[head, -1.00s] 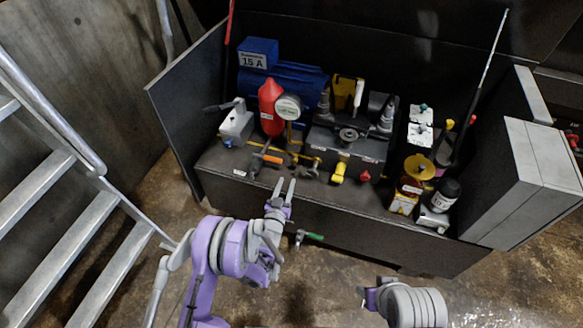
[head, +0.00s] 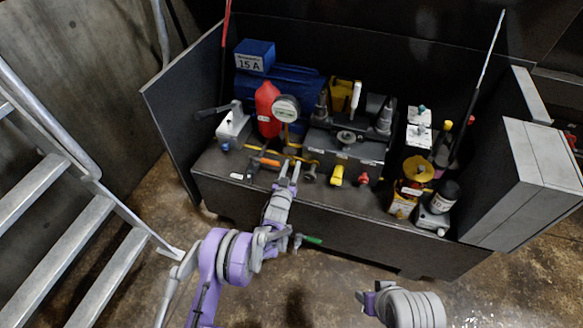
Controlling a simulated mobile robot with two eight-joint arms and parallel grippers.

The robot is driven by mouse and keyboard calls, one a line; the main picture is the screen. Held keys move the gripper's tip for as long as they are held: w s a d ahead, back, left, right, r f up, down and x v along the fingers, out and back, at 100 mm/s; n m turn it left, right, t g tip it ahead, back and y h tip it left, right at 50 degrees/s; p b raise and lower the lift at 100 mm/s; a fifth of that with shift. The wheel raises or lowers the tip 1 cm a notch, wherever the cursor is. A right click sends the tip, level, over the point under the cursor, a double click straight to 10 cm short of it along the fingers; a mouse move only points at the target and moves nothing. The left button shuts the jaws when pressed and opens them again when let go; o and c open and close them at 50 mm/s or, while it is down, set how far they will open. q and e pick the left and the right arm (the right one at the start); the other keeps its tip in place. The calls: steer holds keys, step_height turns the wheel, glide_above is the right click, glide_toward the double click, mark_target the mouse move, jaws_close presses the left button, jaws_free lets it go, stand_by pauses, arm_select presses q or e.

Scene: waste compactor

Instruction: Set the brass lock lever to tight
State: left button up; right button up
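My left gripper (head: 289,170) is over the front edge of the bench, its two fingers apart with nothing seen between them. A small brass-coloured fitting (head: 310,173) stands just right of the fingertips; it may be the brass lock lever, but its setting is too small to read. The gripper looks close to it, and I cannot tell whether they touch. An orange-handled lever (head: 264,160) lies just left of the fingers. My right gripper (head: 366,300) is low in the view, away from the bench, with its fingers unclear.
A yellow handle (head: 337,175) and a red knob (head: 363,179) sit right of the fitting. A pressure gauge (head: 286,108) and a red bottle (head: 267,108) stand behind. Metal stairs (head: 75,225) are at left.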

arm_select(q)
jaws_close()
stand_by(1.4)
